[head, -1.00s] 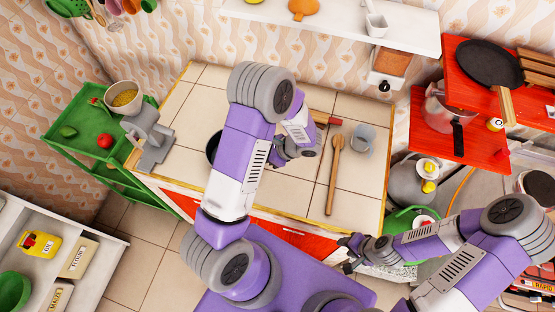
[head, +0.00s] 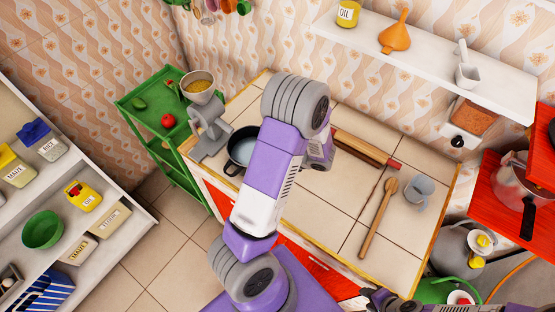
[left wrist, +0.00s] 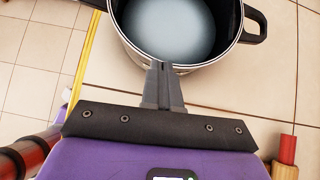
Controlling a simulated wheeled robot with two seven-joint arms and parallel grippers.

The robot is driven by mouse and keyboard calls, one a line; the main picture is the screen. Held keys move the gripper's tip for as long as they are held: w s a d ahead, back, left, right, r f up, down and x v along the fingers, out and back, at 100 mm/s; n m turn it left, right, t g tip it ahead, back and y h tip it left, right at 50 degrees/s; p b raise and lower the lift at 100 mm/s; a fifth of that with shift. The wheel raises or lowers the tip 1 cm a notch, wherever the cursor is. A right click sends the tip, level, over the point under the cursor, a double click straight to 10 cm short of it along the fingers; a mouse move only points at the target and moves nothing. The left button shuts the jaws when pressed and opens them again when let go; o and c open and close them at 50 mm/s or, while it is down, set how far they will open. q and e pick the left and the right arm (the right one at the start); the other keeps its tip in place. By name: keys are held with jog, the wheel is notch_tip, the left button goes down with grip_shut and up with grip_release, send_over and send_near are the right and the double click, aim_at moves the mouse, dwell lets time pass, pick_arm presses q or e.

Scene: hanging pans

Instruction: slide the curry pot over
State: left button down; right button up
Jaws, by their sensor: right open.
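The pot (head: 239,162), dark with a pale inside, stands on the tiled counter (head: 318,205) beside the grain mill. My left arm partly covers it in the head view. In the left wrist view the pot (left wrist: 200,64) is at the top, with a handle at its right and a pale, smooth inside. My left gripper (left wrist: 163,68) has its fingers together, with tips at the near rim; whether they touch it I cannot tell. Its fingers are hidden in the head view. My right gripper (head: 385,299) is open at the bottom edge, partly cut off.
The mill (head: 210,130) stands left of the pot. A rolling pin (head: 362,146), wooden spoon (head: 376,220) and grey mug (head: 419,189) lie to the right. A green cart (head: 140,111) adjoins the counter's left end. The front middle counter is clear.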

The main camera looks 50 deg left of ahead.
pick_arm(q)
jog(key=d+f+v, duration=0.2)
jog(key=v, duration=1)
jog(key=shift+w+d+r+p, duration=0.2)
jog(key=shift+w+r+p, duration=0.1)
jog(key=shift+p, duration=0.05)
